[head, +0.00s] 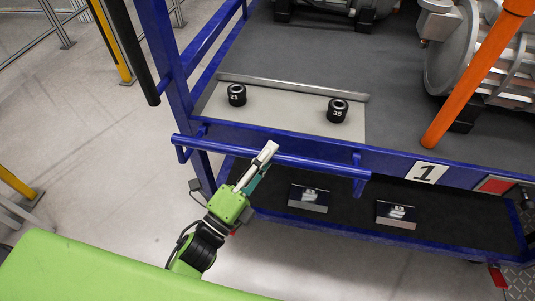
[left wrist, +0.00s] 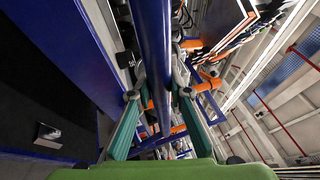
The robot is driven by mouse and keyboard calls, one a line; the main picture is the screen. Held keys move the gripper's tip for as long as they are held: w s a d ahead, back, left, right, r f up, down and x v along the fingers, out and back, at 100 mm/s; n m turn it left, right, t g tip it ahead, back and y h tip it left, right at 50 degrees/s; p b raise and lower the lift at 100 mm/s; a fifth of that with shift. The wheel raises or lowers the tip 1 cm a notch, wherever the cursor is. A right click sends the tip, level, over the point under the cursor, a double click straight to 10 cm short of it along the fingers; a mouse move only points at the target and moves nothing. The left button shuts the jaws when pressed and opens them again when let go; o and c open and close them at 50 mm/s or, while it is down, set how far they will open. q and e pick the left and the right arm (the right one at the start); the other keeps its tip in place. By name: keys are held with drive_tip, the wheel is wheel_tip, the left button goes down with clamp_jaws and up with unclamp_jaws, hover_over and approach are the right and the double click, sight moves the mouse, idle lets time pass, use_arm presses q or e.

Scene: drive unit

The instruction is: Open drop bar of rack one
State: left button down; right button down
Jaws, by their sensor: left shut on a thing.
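The drop bar (head: 322,166) is a blue tube along the front of rack one (head: 405,163), held by short brackets at both ends. It stands out in front of the rack's blue front edge, near the level of the upper shelf. My left gripper (head: 264,158) is shut on the bar near its middle. In the left wrist view the blue bar (left wrist: 154,55) runs between the two fingers of my left gripper (left wrist: 160,100). My right gripper is in neither view.
Two black parts, marked 21 (head: 237,94) and 35 (head: 337,110), stand on the upper shelf's light plate. Two small metal blocks (head: 308,198) (head: 397,214) lie on the lower shelf. An orange bar (head: 455,105) leans at right. Floor at left is mostly clear.

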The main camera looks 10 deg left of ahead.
use_arm(q)
drive_tip(key=c, duration=1.9)
unclamp_jaws()
drive_tip(key=shift+w+r, duration=0.1)
drive_tip(key=v, duration=1.2)
drive_tip(key=shift+a, duration=0.15)
